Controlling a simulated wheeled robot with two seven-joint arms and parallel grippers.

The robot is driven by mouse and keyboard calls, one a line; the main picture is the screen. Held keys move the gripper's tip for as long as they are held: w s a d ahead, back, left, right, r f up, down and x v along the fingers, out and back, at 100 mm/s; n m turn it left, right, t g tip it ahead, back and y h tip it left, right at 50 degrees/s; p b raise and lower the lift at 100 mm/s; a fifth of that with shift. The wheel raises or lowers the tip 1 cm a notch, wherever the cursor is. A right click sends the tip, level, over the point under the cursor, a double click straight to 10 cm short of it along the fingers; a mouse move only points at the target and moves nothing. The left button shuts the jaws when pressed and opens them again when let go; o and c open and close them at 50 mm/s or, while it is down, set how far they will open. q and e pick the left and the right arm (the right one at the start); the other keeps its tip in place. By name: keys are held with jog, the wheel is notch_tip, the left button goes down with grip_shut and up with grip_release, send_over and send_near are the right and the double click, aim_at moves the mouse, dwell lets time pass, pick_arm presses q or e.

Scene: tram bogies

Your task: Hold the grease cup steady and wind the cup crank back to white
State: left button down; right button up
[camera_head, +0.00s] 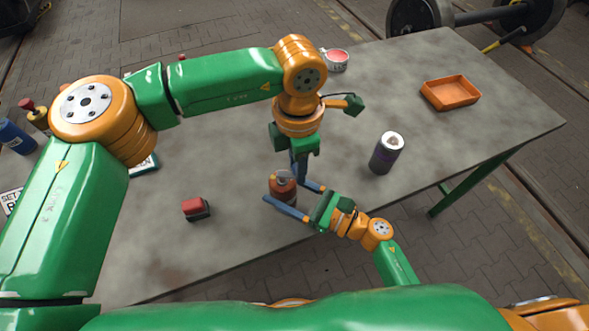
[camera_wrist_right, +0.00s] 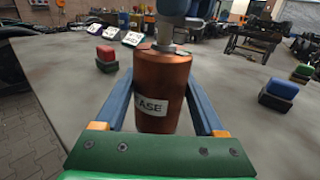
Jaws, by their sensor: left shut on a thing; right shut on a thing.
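The grease cup (camera_head: 283,190) is a copper-brown cylinder standing on the grey table near its front edge. In the right wrist view the cup (camera_wrist_right: 160,90) looks upright, with a white label ending in "ASE". My right gripper (camera_head: 292,202) has its blue fingers on both sides of the cup, shut on it. My left gripper (camera_head: 300,178) reaches down from above and is shut at the cup's top, where the cup crank sits. The crank is mostly hidden by the left fingers, and I cannot make out a white mark or where the crank points.
A red block on a dark base (camera_head: 196,208) stands left of the cup. A dark can (camera_head: 386,154) stands to the right. An orange tray (camera_head: 450,92) and a pot with pink contents (camera_head: 336,60) are farther back. The table between cup and can is clear.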

pick_arm(q)
jog(key=shift+n, duration=0.4)
pick_arm(e)
jog(key=shift+d, duration=0.15)
pick_arm(q)
jog(key=n, duration=0.1)
jog(key=w+n, duration=0.1)
jog(key=n, duration=0.1)
jog(key=shift+a+n, duration=0.1)
jog(key=shift+n, duration=0.2)
pick_arm(e)
jog(key=shift+w, duration=0.1)
pick_arm(q)
jog(key=c, duration=0.6)
grip_release()
jog(key=shift+r, duration=0.1)
notch_tip(320, 180, up, 12)
pick_arm(e)
jog(key=o, duration=1.5)
pick_arm(q)
jog(key=shift+w, duration=0.1)
